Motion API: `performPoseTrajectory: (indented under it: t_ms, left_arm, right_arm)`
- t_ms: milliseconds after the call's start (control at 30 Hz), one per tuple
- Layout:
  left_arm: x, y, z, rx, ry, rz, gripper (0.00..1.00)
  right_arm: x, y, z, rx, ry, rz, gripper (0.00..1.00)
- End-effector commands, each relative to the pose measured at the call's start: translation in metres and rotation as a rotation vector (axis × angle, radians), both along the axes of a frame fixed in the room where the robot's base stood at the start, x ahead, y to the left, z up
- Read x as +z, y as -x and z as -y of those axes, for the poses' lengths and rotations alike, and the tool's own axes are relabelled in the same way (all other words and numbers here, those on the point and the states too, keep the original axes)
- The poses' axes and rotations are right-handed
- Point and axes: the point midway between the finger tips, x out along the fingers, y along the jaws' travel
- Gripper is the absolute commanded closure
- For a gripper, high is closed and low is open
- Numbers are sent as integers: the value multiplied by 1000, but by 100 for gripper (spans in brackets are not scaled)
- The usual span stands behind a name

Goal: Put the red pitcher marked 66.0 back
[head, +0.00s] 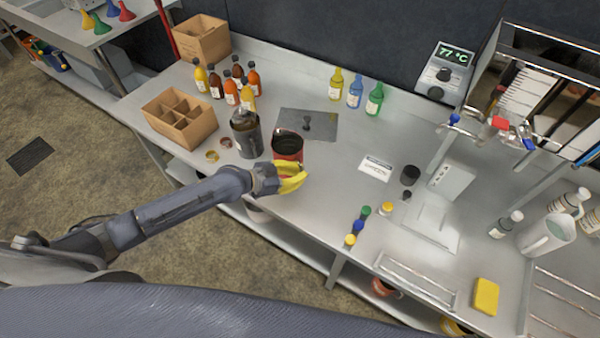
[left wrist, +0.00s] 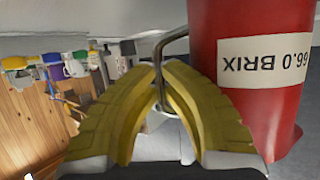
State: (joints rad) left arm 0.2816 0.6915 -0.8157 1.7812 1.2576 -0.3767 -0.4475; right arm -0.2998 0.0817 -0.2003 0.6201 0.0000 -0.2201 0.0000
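The red pitcher (head: 288,149) stands on the steel bench, with a dark inside. In the left wrist view the red pitcher (left wrist: 258,95) shows a label reading "66.0 BRIX", upside down, and a thin metal handle (left wrist: 166,45). My left gripper (head: 300,176) has yellow fingers and is at the pitcher's front side. In the left wrist view the tips of the left gripper (left wrist: 160,72) are close together with the handle between them, so it looks shut on the handle. My right gripper is not in view.
A grey pitcher (head: 246,138) stands left of the red one. A dark plate (head: 318,124) lies behind it. Several syrup bottles and a divided cardboard box (head: 180,120) are at the left. A white card (head: 375,168) and small caps (head: 357,226) lie right. The bench front between is clear.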

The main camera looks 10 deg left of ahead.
Motion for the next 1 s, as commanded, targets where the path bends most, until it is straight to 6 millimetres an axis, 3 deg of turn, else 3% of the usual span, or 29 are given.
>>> performPoseTrajectory:
  t_ms: [300,500,567,1000]
  left_arm:
    - [-5,0,0,0,1,0,100]
    - [-5,0,0,0,1,0,74]
    - [-5,0,0,0,1,0,69]
    - [-1,8,-12,0,-1,-2,69]
  right_arm:
    - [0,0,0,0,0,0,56]
    - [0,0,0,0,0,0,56]
    - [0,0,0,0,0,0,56]
    - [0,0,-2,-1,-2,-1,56]
